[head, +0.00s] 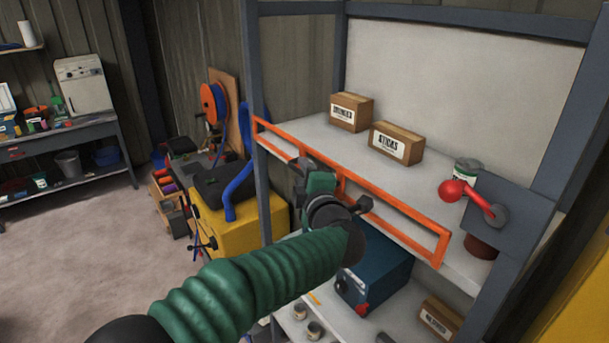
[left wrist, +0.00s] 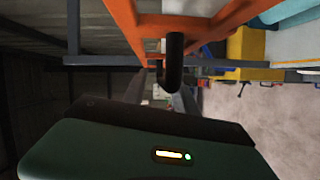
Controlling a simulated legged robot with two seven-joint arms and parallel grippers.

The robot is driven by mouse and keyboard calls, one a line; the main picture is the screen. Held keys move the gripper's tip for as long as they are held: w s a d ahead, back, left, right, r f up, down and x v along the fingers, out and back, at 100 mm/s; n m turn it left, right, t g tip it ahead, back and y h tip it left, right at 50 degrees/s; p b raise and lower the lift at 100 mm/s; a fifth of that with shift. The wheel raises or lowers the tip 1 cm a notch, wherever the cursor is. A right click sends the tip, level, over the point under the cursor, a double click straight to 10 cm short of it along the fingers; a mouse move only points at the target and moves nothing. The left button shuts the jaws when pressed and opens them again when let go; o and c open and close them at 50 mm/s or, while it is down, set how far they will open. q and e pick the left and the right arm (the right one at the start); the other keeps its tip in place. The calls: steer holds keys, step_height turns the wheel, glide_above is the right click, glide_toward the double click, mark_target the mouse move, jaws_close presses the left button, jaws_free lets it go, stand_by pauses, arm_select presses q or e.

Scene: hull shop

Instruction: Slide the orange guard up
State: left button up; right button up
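The orange guard (head: 395,222) is a long rectangular frame with a middle upright. It runs along the front edge of the upper shelf in the head view. My left gripper (head: 333,184) is at the guard's middle, in front of it and overlapping the upright. In the left wrist view, the guard's rails and a crossbar (left wrist: 188,27) fill the top. One dark finger (left wrist: 174,66) shows close to the crossbar. Contact is unclear, and I cannot tell whether the gripper is closed on the guard. My right gripper is in neither view.
The upper shelf (head: 318,131) holds two cardboard boxes (head: 397,144) and a can (head: 467,167). A red-knobbed lever (head: 452,190) is on a grey plate at the right post. A blue case (head: 375,272) stands on the lower shelf. A yellow cabinet (head: 240,225) is left of the rack.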

arm_select(q)
steer(key=shift+s+d+f+b, duration=0.2)
steer(key=shift+s+d+b, duration=0.05)
steer(key=shift+s+b, duration=0.1)
steer(key=b+v, duration=0.6)
steer(key=v, duration=0.9)
steer(key=shift+s+r, duration=0.2)
steer(key=shift+s, duration=0.2)
